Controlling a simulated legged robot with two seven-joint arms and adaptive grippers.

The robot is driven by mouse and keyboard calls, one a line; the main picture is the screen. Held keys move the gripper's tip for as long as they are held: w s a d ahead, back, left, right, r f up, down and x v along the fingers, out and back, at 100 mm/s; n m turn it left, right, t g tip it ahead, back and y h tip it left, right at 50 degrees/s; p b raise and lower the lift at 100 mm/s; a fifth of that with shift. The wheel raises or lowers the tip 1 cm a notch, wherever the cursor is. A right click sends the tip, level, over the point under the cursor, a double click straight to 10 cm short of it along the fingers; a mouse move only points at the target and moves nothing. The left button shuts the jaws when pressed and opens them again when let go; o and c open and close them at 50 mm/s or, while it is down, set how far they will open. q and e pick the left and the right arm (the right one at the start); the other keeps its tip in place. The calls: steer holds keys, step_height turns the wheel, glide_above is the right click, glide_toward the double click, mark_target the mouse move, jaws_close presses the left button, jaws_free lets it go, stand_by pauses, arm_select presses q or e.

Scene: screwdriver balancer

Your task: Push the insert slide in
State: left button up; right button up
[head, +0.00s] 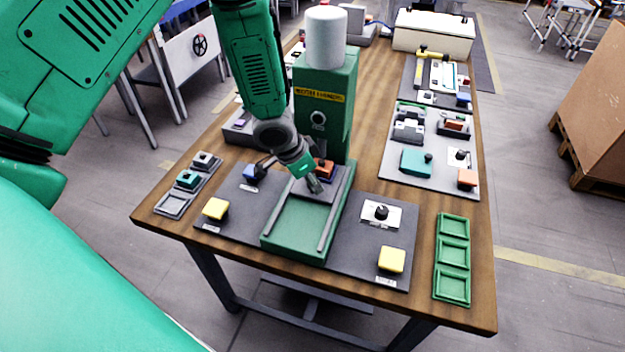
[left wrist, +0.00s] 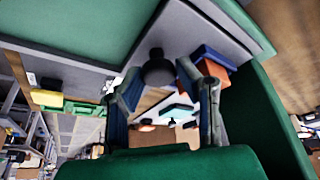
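The green press (head: 328,110) stands on the table with a green bed (head: 297,232) and two grey rails in front. A grey slide plate (head: 341,180) lies at the rear of this bed, under my left gripper (head: 313,184). In the left wrist view the grey plate (left wrist: 192,38) carries a black round knob (left wrist: 158,70). My left gripper (left wrist: 160,78) has its two fingers apart, one on each side of the knob. Contact with the knob cannot be told. In the head view the knob is hidden by the gripper. My right gripper is not in view.
Yellow buttons (head: 215,209) and (head: 391,259) flank the bed. A black dial (head: 381,212) sits at right. A green tray (head: 453,257) lies at the right edge.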

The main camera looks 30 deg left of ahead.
arm_select(q)
steer(key=shift+o, duration=1.1)
steer(key=shift+w+r, duration=0.1)
steer(key=shift+w, duration=0.2)
steer(key=shift+a, duration=0.15)
steer(key=shift+s, duration=0.15)
steer(key=shift+r, duration=0.2)
steer(key=v, duration=1.1)
steer(key=shift+a, duration=0.35)
steer(key=shift+d, duration=0.1)
